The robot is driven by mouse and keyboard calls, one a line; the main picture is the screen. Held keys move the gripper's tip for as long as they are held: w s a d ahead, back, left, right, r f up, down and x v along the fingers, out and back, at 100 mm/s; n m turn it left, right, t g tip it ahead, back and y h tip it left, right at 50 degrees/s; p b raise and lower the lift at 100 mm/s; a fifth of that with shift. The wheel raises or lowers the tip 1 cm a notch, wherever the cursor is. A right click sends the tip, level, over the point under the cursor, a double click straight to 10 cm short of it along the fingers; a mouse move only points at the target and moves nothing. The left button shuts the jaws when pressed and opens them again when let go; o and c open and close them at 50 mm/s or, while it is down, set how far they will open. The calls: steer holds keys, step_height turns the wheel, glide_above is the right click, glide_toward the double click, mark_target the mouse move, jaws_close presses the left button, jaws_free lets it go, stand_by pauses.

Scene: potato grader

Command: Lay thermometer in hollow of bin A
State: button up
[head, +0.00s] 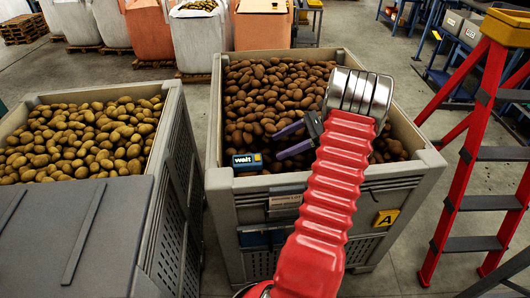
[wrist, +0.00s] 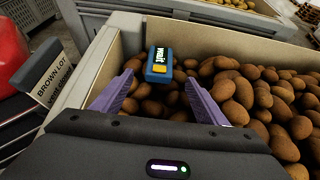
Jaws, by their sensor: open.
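Bin A (head: 300,186) is a grey slatted crate with a yellow A tag, filled with brown potatoes. A blue device with a dark screen reading "wait", which I take for the thermometer (head: 247,161), lies at the bin's front left corner, by the wall. In the wrist view the thermometer (wrist: 160,66) shows a yellow button and lies on the potatoes by the wall. My gripper (head: 279,144) is open, its purple fingers pointing at the thermometer. In the wrist view the gripper's fingertips (wrist: 159,80) are apart, with nothing held between them. I cannot make out a hollow.
A second bin (head: 160,150) with paler potatoes stands at the left, a grey lid (head: 70,240) in front of it. A red stepladder (head: 470,140) stands at the right. A "brown lot" card (wrist: 48,78) is on the bin's edge. Big sacks (head: 200,40) line the back.

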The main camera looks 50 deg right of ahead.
steer(key=w+a+r+n+g+h, duration=0.15)
steer(key=a+r+n, duration=0.25)
steer(key=a, duration=0.4)
steer(key=w+a+r+n+g+h, duration=0.1)
steer(key=w+a+r+n+g, duration=0.15)
steer(key=a, duration=0.55)
steer(key=w+a+r+n+g+h, duration=0.1)
steer(key=w+a+r+n+g, duration=0.1)
steer(key=a+r+n, duration=0.45)
steer(key=s+a+r+n+t+h, duration=0.1)
steer(key=s+a+n, duration=0.3)
steer(key=a, duration=0.3)
steer(key=s+a+r+n+t+h, duration=0.1)
steer(key=s+a+n, duration=0.3)
steer(key=a, duration=0.4)
steer(key=s+a+r+n+t+h, duration=0.1)
steer(key=s+a+n+h, duration=0.2)
steer(key=a, duration=0.4)
steer(key=shift+s+a+n, duration=0.4)
steer(key=shift+s+n, duration=0.5)
steer(key=shift+n, duration=0.4)
steer(key=shift+s+h, duration=0.1)
steer(key=shift+h, duration=0.15)
